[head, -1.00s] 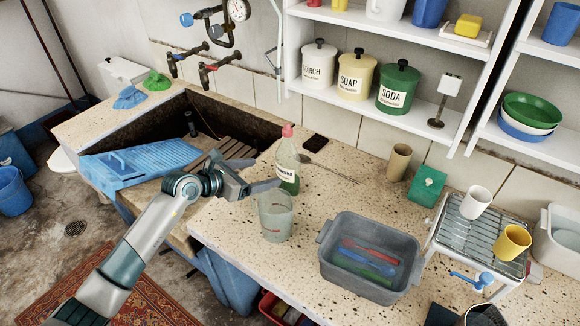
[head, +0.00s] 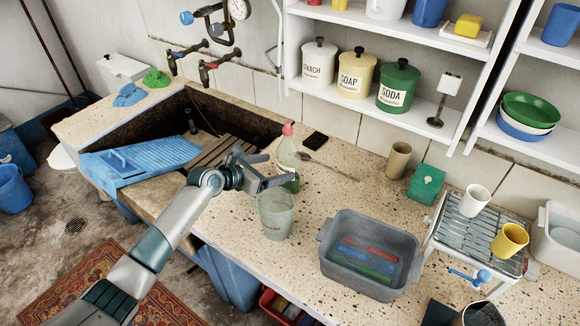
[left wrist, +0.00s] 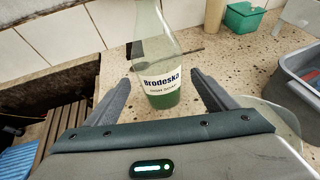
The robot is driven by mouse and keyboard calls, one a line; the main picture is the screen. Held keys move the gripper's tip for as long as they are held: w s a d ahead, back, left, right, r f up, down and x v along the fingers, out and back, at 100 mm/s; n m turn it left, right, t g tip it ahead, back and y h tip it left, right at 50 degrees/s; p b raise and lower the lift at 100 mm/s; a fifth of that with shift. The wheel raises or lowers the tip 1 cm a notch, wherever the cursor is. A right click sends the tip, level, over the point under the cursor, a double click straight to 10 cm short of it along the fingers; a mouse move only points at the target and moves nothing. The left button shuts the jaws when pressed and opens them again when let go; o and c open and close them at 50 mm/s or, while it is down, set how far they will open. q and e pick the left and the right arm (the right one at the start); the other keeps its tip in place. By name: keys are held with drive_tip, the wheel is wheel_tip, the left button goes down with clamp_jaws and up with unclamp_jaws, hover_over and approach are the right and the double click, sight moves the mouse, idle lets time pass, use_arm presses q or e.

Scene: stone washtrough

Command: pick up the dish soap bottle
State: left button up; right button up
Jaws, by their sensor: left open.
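The dish soap bottle (head: 287,153) stands upright on the speckled counter. It is clear with green liquid low inside, a pinkish-red cap and a white label. My left gripper (head: 278,170) is open at the bottle's left side, its fingers pointing at the bottle's lower part. In the left wrist view the bottle (left wrist: 161,80) appears between the two spread fingers (left wrist: 165,92), and its cap is out of the picture. I cannot tell whether either finger touches it. One finger hides part of the bottle in the head view. My right gripper is not in view.
A clear glass (head: 275,217) stands just in front of the bottle, close to my left gripper. A grey tub (head: 370,285) with coloured utensils is to the right. A spoon (head: 330,168) lies behind the bottle. The sink, with a blue washboard (head: 140,160), is at left.

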sight(282, 166)
use_arm(q)
drive_tip(key=shift+x, duration=2.15)
drive_tip(key=c, duration=1)
drive_tip(key=shift+r, duration=0.1)
